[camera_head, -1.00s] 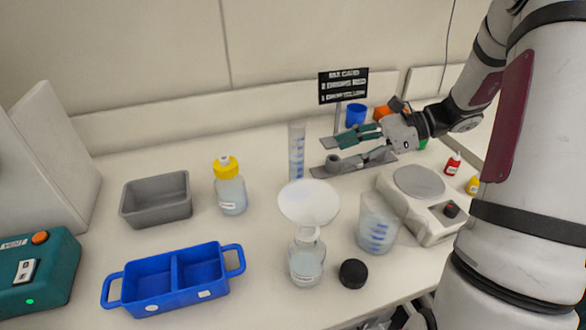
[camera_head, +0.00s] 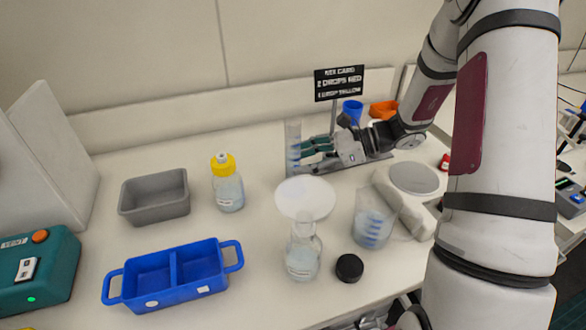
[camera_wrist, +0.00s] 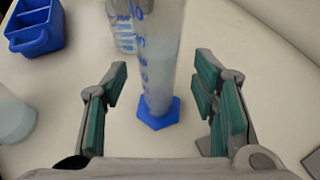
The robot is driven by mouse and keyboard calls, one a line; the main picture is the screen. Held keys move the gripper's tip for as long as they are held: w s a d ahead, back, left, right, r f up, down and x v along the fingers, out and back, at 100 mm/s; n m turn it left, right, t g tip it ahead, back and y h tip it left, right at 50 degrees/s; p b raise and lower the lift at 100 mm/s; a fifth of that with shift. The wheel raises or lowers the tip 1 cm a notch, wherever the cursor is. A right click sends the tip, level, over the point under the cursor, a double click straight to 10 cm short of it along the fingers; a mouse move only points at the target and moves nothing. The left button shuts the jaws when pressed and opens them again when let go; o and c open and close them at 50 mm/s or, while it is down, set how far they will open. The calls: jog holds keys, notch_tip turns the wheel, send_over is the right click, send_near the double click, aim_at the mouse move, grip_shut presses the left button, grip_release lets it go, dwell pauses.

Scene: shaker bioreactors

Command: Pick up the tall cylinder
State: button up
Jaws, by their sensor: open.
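The tall cylinder (camera_head: 293,145) is a clear graduated cylinder with blue markings, standing upright at the back of the bench. In the wrist view the cylinder (camera_wrist: 158,60) rises from a blue hexagonal base (camera_wrist: 158,113), and its top is out of frame. My gripper (camera_head: 305,148) is level with the cylinder and reaches it from the right. In the wrist view my gripper (camera_wrist: 160,100) is open, with one teal-padded finger on each side of the cylinder. Both fingers look apart from the glass.
A funnel in a flask (camera_head: 303,260), a beaker (camera_head: 372,222) and a black cap (camera_head: 349,268) stand in front. A sign (camera_head: 340,84) stands behind my gripper. A scale (camera_head: 414,180) is at the right. A yellow-capped bottle (camera_head: 228,185), grey tray (camera_head: 135,205) and blue rack (camera_head: 133,283) are left.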

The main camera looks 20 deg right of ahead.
aim_at(293, 162)
jog(key=shift+x, duration=1.5)
jog(key=shift+c, duration=0.3)
grip_shut()
jog(key=shift+r, duration=0.1)
